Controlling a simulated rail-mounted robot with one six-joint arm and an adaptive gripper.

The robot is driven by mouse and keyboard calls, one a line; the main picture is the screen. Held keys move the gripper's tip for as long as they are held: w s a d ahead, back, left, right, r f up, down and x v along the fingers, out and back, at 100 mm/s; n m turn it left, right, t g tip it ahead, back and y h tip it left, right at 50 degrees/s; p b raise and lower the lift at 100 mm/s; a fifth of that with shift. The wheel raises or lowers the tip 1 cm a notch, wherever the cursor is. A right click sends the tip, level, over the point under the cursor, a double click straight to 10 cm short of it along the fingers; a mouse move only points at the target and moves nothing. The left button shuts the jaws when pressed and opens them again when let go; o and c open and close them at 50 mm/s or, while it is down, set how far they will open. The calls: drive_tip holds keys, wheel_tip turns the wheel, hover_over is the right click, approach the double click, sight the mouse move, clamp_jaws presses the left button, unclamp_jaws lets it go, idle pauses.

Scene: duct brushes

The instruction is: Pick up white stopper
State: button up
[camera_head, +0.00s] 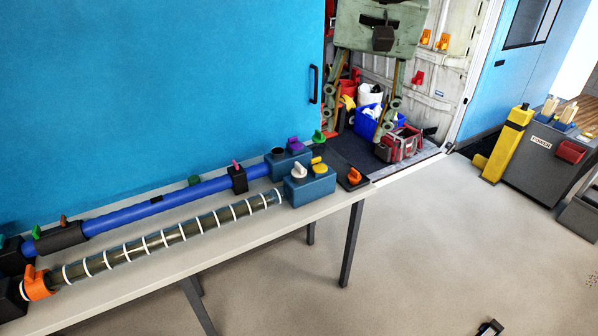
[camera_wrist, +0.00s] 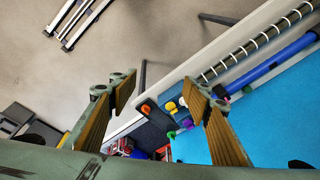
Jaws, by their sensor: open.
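The white stopper (camera_head: 299,172) stands on a blue-grey block (camera_head: 310,189) at the right end of the long table, beside a yellow stopper (camera_head: 319,166). In the wrist view the white stopper (camera_wrist: 183,102) is small and lies between the fingers, closer to the right one. My gripper (camera_head: 362,118) hangs with its fingers pointing down, to the right of the stopper in the head view and apart from it. My gripper (camera_wrist: 157,88) is open, with nothing between its fingertips.
An orange stopper (camera_head: 355,175) sits on a dark plate at the table end. Purple (camera_head: 295,145) and green (camera_head: 319,137) stoppers stand behind. A blue tube (camera_head: 160,200) and a ringed clear tube (camera_head: 170,237) run leftward along the table. A blue wall (camera_head: 150,80) rises behind.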

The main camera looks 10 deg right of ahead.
drive_tip(key=w+a+f+m+p, duration=0.1)
drive_tip(key=w+f+m+p, duration=0.1)
drive_tip(key=w, duration=1)
drive_tip(key=m+g+p, duration=0.2)
drive_tip(key=m+p, duration=0.3)
drive_tip(key=m, duration=0.1)
hover_over(299, 165)
wheel_tip(299, 165, down, 22)
drive_tip(key=shift+w+r, duration=0.15)
drive_tip(key=shift+r, duration=0.05)
drive_tip(key=shift+f, duration=0.15)
drive_tip(key=shift+f+p, duration=0.35)
drive_tip(key=shift+f, duration=3.8)
drive_tip(key=shift+f, duration=0.1)
drive_tip(key=shift+f+p, duration=0.4)
drive_tip(key=shift+f, duration=2.1)
drive_tip(key=shift+c, duration=0.3)
